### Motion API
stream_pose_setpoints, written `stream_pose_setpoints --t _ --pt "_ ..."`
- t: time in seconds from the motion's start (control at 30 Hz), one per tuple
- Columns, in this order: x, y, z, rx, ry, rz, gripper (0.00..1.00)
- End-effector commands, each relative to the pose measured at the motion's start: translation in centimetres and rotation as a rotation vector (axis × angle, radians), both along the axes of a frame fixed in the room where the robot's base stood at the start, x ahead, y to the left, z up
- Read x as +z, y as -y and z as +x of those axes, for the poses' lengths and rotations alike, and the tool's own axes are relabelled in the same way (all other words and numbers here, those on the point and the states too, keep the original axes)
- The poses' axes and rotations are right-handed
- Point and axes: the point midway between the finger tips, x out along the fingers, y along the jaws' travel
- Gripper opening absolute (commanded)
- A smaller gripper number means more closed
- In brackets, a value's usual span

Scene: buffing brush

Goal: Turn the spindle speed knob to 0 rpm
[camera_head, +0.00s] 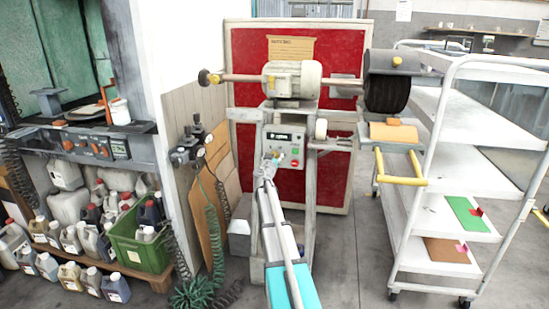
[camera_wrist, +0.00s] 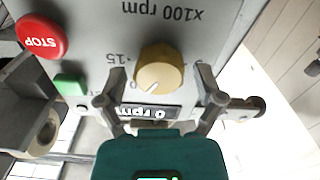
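The spindle speed knob (camera_wrist: 159,67) is a round tan knob on the grey control panel, seen upside down in the wrist view. Its white pointer line points toward the display side, down and slightly left in that view. The display (camera_wrist: 154,113) beside it reads 0 rpm. My gripper (camera_wrist: 161,74) is open, with one dark finger on each side of the knob and visible gaps between. In the head view my gripper (camera_head: 270,158) is at the front of the panel (camera_head: 284,146) and hides the knob there.
A red STOP button (camera_wrist: 41,36) and a green button (camera_wrist: 70,85) sit left of the knob in the wrist view. The buffing machine's motor (camera_head: 291,79) and dark brush (camera_head: 387,92) are above the panel. A white shelf cart (camera_head: 470,180) stands right; bottles and a green crate (camera_head: 139,245) are left.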

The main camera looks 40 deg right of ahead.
Motion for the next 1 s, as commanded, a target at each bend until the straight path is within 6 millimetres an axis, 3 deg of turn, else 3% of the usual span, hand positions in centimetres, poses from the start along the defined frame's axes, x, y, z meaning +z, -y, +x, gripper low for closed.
stream_pose_setpoints --t 0.07,0.33,0.37,1.0 --pt "0.0 0.0 0.0 0.000 0.000 0.000 0.61" --pt "0.0 0.0 0.0 0.000 0.000 0.000 0.11" --pt "0.0 1.0 0.2 0.000 0.000 0.000 0.11" --pt "-0.1 -0.2 -0.1 0.000 -0.149 -0.126 0.11"
